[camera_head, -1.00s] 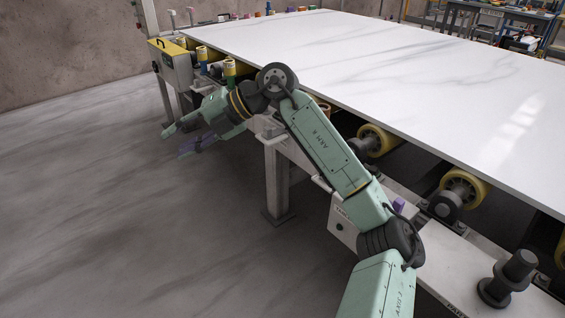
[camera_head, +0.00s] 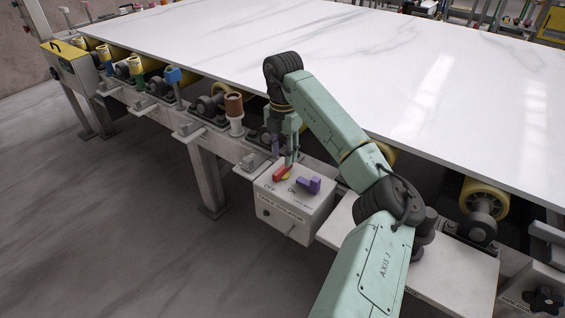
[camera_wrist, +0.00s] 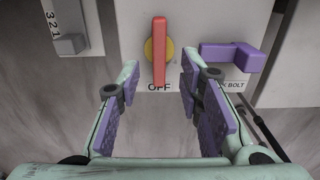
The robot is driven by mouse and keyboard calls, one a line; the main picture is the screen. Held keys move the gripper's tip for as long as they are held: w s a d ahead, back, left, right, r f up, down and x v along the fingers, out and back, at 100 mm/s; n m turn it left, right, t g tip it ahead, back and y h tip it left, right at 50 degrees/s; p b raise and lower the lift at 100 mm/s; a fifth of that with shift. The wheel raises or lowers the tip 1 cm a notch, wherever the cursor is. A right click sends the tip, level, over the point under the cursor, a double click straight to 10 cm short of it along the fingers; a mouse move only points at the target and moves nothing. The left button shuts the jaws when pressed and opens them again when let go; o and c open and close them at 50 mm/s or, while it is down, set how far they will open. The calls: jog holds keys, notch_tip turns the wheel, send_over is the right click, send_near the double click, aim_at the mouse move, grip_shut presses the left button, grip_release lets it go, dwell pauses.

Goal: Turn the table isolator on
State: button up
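The table isolator is a light grey box (camera_head: 293,208) on the table's front rail, lettered on its front. On top is a red handle (camera_head: 281,173) over a yellow disc (camera_wrist: 150,48). In the wrist view the red handle (camera_wrist: 159,50) stands lengthwise, its lower end at the OFF label. A purple bolt (camera_head: 308,185) lies right of the handle; in the wrist view the bolt (camera_wrist: 232,56) sits by a partly hidden "BOLT" label. My gripper (camera_wrist: 159,70) is open, its purple-padded fingers on either side of the handle's lower end. Contact cannot be told.
A white stone slab (camera_head: 330,50) covers the table beside my arm. Along the rail stand a brown-topped post (camera_head: 234,110), a blue-topped post (camera_head: 173,82) and several yellow rollers. A grey slider with numbers (camera_wrist: 70,44) is left of the isolator. Open floor lies in front.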

aim_at(283, 167)
jog(key=shift+f+p, duration=0.35)
jog(key=shift+f, duration=2.15)
grip_shut()
